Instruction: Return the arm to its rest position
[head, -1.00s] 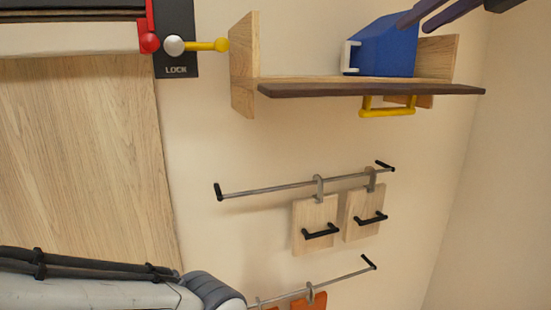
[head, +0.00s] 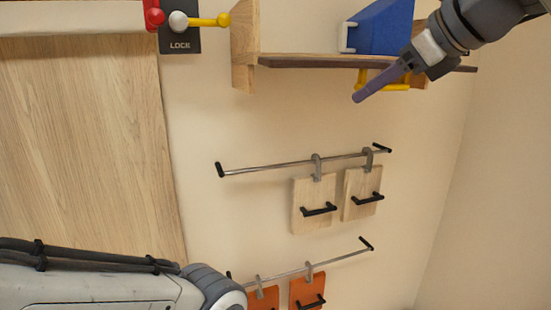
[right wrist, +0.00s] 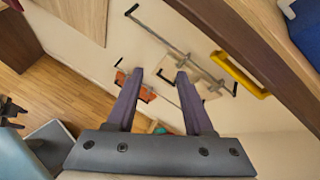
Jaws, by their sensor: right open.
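My right gripper (head: 362,94) comes in from the upper right of the head view, in front of the shelf and its yellow handle. In the right wrist view its two purple-grey fingers (right wrist: 158,80) stand apart with nothing between them. My left gripper is not in view. In the head view a grey arm link of mine fills the lower left.
The wooden shelf (head: 300,61) holds a blue bin (head: 380,28). A yellow handle (right wrist: 238,74) hangs beneath it, close to my right gripper. Below are rails with wooden boards (head: 314,205) and orange boards (head: 306,291). A lock panel (head: 180,38) is at upper left.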

